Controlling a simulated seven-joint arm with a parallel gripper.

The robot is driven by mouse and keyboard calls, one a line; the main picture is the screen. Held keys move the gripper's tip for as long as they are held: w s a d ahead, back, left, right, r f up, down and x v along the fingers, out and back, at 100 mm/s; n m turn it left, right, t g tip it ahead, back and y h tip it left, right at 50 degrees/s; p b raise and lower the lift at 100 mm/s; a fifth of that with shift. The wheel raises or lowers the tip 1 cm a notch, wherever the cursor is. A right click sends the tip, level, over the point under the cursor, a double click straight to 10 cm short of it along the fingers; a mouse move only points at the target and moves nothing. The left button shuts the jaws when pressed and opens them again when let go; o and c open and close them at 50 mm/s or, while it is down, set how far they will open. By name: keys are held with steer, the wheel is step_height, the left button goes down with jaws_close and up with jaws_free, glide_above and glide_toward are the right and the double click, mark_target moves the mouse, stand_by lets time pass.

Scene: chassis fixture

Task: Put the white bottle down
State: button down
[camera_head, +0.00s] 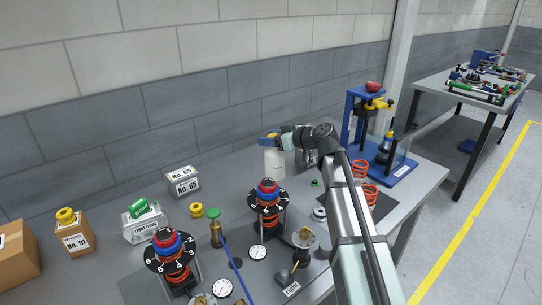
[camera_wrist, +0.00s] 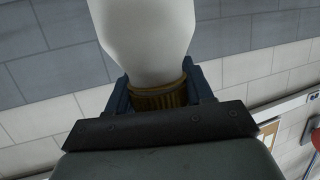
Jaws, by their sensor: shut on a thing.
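The white bottle (camera_head: 274,161) is upright near the back of the grey table in the head view, close to the wall. Its yellow-brown neck is between my gripper's blue fingers. My gripper (camera_head: 271,140) reaches it from the right and is shut on the neck. In the wrist view the white bottle (camera_wrist: 146,40) fills the upper middle, with its ribbed cap (camera_wrist: 160,97) between the fingers of my gripper (camera_wrist: 162,88). I cannot tell whether the bottle's base touches the table.
A spring assembly with a numbered ring (camera_head: 268,208) stands in front of the bottle. A grey box (camera_head: 183,181) marked No. 65 is to the left. A blue press stand (camera_head: 352,120) is to the right. Bare table (camera_head: 235,184) lies left of the bottle.

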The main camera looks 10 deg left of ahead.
mark_target(270, 151)
steer(key=shift+f, duration=2.65)
steer(key=shift+c, duration=2.2)
jaws_free()
steer(key=v, duration=1.2)
